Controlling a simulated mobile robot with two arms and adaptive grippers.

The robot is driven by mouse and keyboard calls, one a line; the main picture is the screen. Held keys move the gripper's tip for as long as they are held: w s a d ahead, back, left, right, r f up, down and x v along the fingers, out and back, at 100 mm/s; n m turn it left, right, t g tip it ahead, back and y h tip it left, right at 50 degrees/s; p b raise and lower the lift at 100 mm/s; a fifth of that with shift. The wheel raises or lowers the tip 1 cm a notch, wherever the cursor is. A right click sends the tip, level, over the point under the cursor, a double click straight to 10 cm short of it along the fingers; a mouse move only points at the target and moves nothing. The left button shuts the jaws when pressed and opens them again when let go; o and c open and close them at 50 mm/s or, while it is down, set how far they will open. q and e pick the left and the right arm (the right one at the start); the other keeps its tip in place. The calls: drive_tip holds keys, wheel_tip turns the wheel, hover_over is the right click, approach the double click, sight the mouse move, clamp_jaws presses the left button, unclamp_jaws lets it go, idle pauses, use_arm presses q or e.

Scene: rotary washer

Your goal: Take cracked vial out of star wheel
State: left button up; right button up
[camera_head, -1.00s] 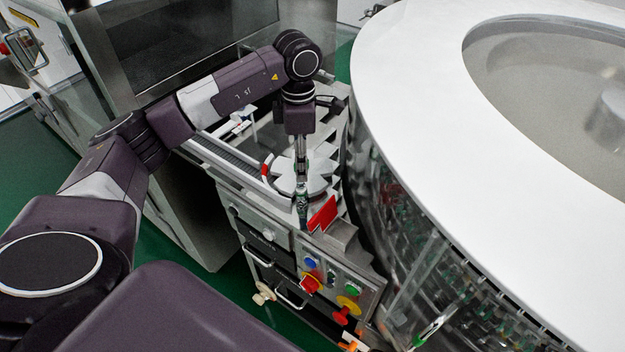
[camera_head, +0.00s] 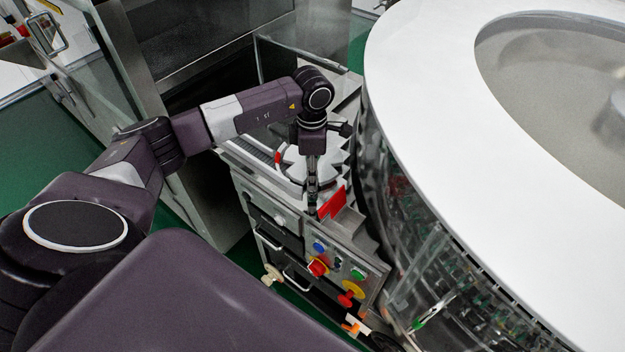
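The star wheel (camera_head: 297,165) is a pale toothed disc at the infeed, beside the big round washer. My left gripper (camera_head: 312,205) points straight down at the front edge of the star wheel, close to a red plate (camera_head: 333,204). Its fingers look close together, but they are too small and dark to tell whether they are shut or hold anything. I cannot make out the cracked vial; it may be hidden by the gripper or too small to see. My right gripper is not in view.
The round washer (camera_head: 440,55) with its white top and clear side wall stands close on the right. Below the star wheel is a control panel with a red button (camera_head: 318,268) and a yellow-ringed one (camera_head: 351,292). A steel cabinet (camera_head: 190,50) stands behind my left arm.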

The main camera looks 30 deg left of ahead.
use_arm(q)
drive_tip(key=c, duration=0.5)
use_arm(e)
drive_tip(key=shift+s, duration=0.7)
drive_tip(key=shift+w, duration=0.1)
